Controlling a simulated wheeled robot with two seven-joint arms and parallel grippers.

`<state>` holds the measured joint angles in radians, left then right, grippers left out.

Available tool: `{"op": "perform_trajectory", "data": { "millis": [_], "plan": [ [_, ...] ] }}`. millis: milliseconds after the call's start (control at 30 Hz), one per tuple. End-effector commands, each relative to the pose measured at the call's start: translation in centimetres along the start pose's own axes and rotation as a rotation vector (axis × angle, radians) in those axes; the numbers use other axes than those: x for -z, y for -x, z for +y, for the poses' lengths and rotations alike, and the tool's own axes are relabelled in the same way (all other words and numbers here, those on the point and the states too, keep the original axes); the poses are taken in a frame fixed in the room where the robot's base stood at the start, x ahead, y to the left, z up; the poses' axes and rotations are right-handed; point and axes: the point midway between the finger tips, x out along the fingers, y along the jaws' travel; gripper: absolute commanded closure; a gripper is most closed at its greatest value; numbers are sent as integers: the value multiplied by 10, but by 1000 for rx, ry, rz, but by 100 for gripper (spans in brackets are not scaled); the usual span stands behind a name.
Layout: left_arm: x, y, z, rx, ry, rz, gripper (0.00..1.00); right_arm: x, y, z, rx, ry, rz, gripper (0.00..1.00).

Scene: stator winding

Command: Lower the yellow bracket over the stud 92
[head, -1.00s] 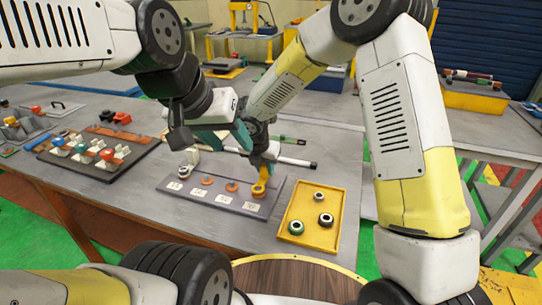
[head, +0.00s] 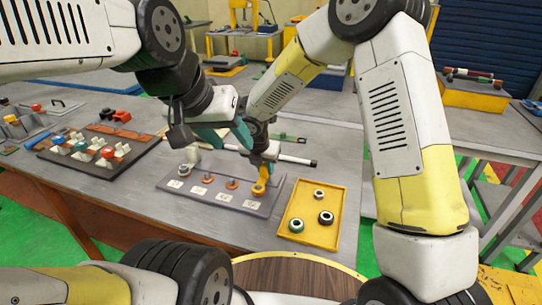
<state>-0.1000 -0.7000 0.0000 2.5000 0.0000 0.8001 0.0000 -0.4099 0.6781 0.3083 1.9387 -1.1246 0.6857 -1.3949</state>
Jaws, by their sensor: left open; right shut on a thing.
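The yellow bracket (head: 264,174) is upright at the right end of the grey stud board (head: 215,203). Its ring is at the rightmost stud position, low against the board. I cannot tell whether it rests fully down, and that stud is mostly hidden. The label (head: 250,204) in front of it is too small to read surely. My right gripper (head: 266,158) is shut on the bracket's upper part. My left gripper (head: 229,140) is open and empty, above and to the left of the bracket. Two orange rings (head: 208,179) (head: 232,184) lie at the middle stud positions.
A yellow tray (head: 334,243) with several dark and pale rings stands right of the board. A white rod with a black end (head: 297,160) lies behind the bracket. A dark rack (head: 97,162) with colored parts is to the left. Grey tabletop is clear in front.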

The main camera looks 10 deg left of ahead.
Motion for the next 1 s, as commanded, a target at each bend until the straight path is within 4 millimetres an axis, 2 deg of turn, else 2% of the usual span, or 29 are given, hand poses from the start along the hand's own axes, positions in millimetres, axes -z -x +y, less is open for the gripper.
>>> {"op": "perform_trajectory", "data": {
  "millis": [667, 700, 800, 1000],
  "plan": [
    [0, 0, 0, 0, 0, 0, 52, 2, -6, 0, 1, -1, 0, 100],
    [0, 0, 0, 0, 0, 0, 52, 2, -6, 0, 1, -1, 0, 69],
    [0, 0, 0, 0, 0, 0, 52, 2, -6, 0, 1, -1, 0, 51],
    [0, 0, 0, 0, 0, 0, 52, 2, -6, 0, 0, -1, 0, 51]
  ]
}}
